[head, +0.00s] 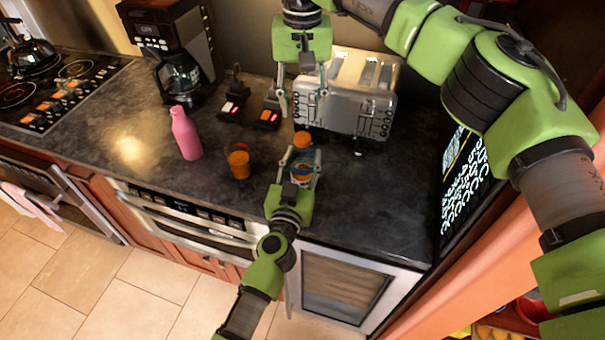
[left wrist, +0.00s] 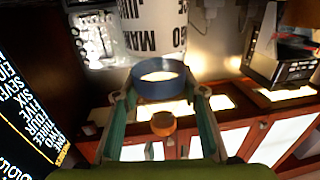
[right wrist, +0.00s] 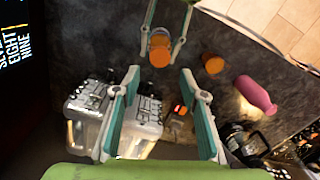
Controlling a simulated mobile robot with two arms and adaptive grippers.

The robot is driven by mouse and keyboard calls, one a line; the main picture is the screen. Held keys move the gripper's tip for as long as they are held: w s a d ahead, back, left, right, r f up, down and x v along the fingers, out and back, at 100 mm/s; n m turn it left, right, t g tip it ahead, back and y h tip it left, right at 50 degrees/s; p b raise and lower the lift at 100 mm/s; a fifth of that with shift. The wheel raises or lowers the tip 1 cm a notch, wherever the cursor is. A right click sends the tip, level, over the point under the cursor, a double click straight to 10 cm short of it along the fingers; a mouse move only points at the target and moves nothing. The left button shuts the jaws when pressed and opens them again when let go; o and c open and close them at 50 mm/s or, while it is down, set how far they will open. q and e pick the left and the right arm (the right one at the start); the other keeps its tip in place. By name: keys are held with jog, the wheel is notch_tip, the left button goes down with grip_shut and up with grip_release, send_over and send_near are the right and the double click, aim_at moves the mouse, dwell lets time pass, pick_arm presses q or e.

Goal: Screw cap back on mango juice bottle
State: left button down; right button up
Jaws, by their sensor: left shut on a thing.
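The mango juice bottle (head: 301,172) stands on the dark counter, with white and blue on its body. Its upside-down "MANGO" lettering shows in the left wrist view (left wrist: 152,35). An orange cap (head: 302,140) shows at the top of the bottle; I cannot tell whether it is seated or threaded. From above, the cap shows in the right wrist view (right wrist: 159,52) between the left fingers. My left gripper (head: 302,163) is shut around the bottle, one finger on each side. My right gripper (head: 304,100) is open and empty, above and behind the bottle, in front of the toaster.
A glass of orange juice (head: 238,163) and a pink bottle (head: 186,133) stand left of the bottle. A silver toaster (head: 345,95) is close behind. A coffee maker (head: 170,45) stands further left. The counter right of the bottle is clear up to a dark panel with lettering (head: 462,170).

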aim_at(302, 137)
jog(key=shift+n, duration=0.5)
jog(key=shift+f, duration=4)
